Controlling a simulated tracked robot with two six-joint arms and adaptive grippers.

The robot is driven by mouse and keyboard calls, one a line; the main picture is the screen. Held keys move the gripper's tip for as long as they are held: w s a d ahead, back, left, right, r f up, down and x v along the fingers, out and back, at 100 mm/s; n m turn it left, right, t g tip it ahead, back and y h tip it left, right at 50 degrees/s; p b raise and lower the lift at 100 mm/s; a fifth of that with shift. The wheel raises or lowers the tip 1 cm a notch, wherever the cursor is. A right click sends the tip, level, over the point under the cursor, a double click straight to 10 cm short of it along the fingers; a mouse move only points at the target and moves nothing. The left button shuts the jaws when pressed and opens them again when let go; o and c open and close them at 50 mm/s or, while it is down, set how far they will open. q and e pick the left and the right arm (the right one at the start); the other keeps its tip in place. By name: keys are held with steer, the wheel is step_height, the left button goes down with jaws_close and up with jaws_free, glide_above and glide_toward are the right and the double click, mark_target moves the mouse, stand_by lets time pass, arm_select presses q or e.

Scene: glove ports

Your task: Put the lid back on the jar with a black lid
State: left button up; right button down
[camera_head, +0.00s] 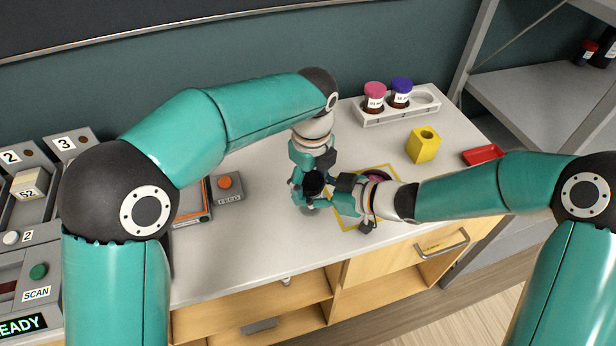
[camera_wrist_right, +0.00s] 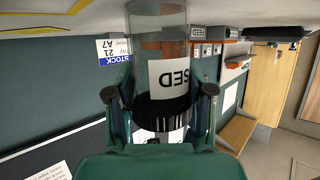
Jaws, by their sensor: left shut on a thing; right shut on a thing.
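The clear jar (camera_wrist_right: 160,45) shows in the right wrist view with a white label reading partly "SED", upside down. The black lid (camera_wrist_right: 165,112) is at the jar's lower end in that view, and it shows as a dark round shape in the head view (camera_head: 313,183). I cannot tell whether it is seated. My left gripper (camera_head: 306,186) is shut at the lid, beside the right one. My right gripper (camera_head: 345,196) reaches in from the right. The grippers hide much of the jar in the head view.
A white rack (camera_head: 398,112) holds a pink-lidded jar (camera_head: 375,95) and a purple-lidded jar (camera_head: 401,91). A yellow block (camera_head: 423,145) and a red tray (camera_head: 482,155) stand at the right. A grey box with an orange button (camera_head: 226,186) is left of the grippers.

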arm_select(q)
steer(key=shift+s+f, duration=0.25)
steer(key=shift+f, duration=0.15)
arm_select(e)
steer(key=shift+r, duration=0.2)
arm_select(q)
steer(key=o, duration=0.7)
steer(key=shift+o, duration=0.2)
arm_select(e)
steer(key=shift+w, duration=0.1)
arm_select(q)
steer(key=shift+r, duration=0.2)
arm_select(e)
steer(key=shift+f, duration=0.1)
arm_select(q)
steer(key=shift+d+r, duration=0.1)
steer(key=shift+r, duration=1.95)
arm_select(e)
steer(key=shift+f, duration=0.1)
arm_select(q)
steer(key=c, duration=1.2)
